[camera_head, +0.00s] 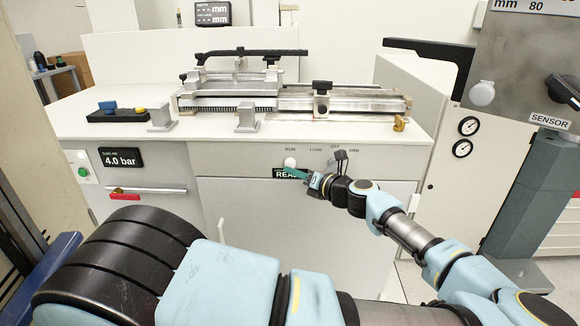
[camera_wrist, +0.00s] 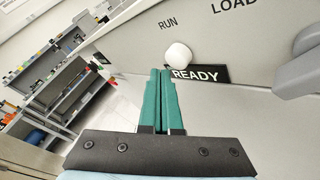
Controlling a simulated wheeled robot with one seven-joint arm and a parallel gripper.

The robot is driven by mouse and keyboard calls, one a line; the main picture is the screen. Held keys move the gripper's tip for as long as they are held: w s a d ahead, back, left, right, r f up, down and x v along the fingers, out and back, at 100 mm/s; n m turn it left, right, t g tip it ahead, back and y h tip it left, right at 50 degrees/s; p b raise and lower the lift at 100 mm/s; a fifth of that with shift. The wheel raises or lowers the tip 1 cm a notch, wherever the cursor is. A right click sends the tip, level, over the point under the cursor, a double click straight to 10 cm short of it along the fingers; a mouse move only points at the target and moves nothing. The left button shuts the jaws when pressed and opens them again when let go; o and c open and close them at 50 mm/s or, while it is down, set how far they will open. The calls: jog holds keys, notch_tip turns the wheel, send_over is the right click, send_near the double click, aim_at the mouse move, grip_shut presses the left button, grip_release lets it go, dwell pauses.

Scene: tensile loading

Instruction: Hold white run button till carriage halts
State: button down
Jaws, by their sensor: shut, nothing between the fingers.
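The white run button (camera_head: 290,162) is on the grey front panel under the label RUN, just above the black READY display (camera_head: 289,173). In the wrist view the round button (camera_wrist: 178,55) is just beyond and right of my fingertips, above the READY sign (camera_wrist: 195,74). My gripper (camera_wrist: 160,72) has its two green fingers closed together, with nothing between them. In the head view my gripper (camera_head: 285,170) reaches the panel from the right, beside the button. I cannot tell whether the tips touch it. The metal carriage (camera_head: 235,82) sits at the left part of the bench rail (camera_head: 345,103).
A LOAD/OFF/ARM switch (camera_head: 338,160) is close to the right of my gripper; its grey knob (camera_wrist: 300,72) shows in the wrist view. A handle bar (camera_head: 148,190) and a 4.0 bar display (camera_head: 121,158) are on the left panel. A grey SENSOR post (camera_head: 520,170) stands at right.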

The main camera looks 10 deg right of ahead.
jog(key=shift+w, duration=0.1)
dwell(0.3)
jog(key=shift+w+p, duration=0.35)
jog(key=shift+w+d, duration=0.2)
jog(key=shift+w, duration=0.25)
dwell(6.8)
